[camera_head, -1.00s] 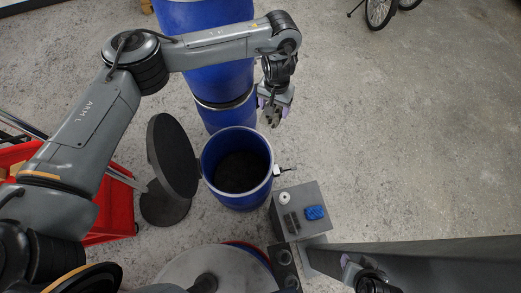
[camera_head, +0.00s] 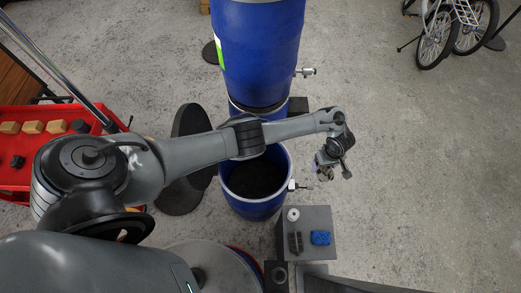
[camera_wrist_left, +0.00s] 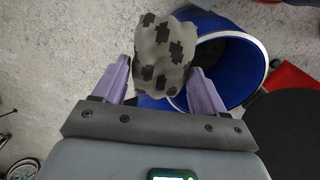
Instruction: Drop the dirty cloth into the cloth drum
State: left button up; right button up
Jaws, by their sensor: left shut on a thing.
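My left gripper (camera_head: 325,168) is shut on the dirty cloth. In the left wrist view the cloth (camera_wrist_left: 165,52) is a grey bundle with dark patches between the two purple fingers (camera_wrist_left: 158,88). The cloth drum (camera_head: 254,210) is blue and open-topped, with a dark inside. In the head view the gripper is to the right of the drum's mouth, and my left forearm crosses above its far rim. In the left wrist view the drum (camera_wrist_left: 246,92) is behind and right of the cloth, which overlaps its rim. My right gripper is out of view.
A grey block (camera_head: 318,222) with a blue sponge (camera_head: 320,238), dark brush and white roll is near right. A closed blue drum (camera_head: 257,50) stands behind. A red cart (camera_head: 30,180) is at left.

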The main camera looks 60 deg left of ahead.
pick_arm(q)
jog(key=s+a+f+n+b, duration=0.1)
jog(key=s+a+f+n, duration=0.4)
jog(key=s+a+f, duration=0.5)
jog(key=s+a+f+n, duration=0.45)
jog(key=s+a, duration=0.45)
jog(key=a, duration=0.5)
notch_tip(320, 180, down, 5)
jog(key=b, duration=0.8)
jog(key=shift+s+a+f+b, duration=0.1)
jog(key=shift+f+b, duration=0.1)
jog(key=shift+b, duration=0.15)
jog(key=o, duration=1.1)
notch_tip(320, 180, up, 11)
jog(key=p, duration=0.6)
jog(key=shift+s+f, duration=0.1)
jog(key=shift+f, duration=0.05)
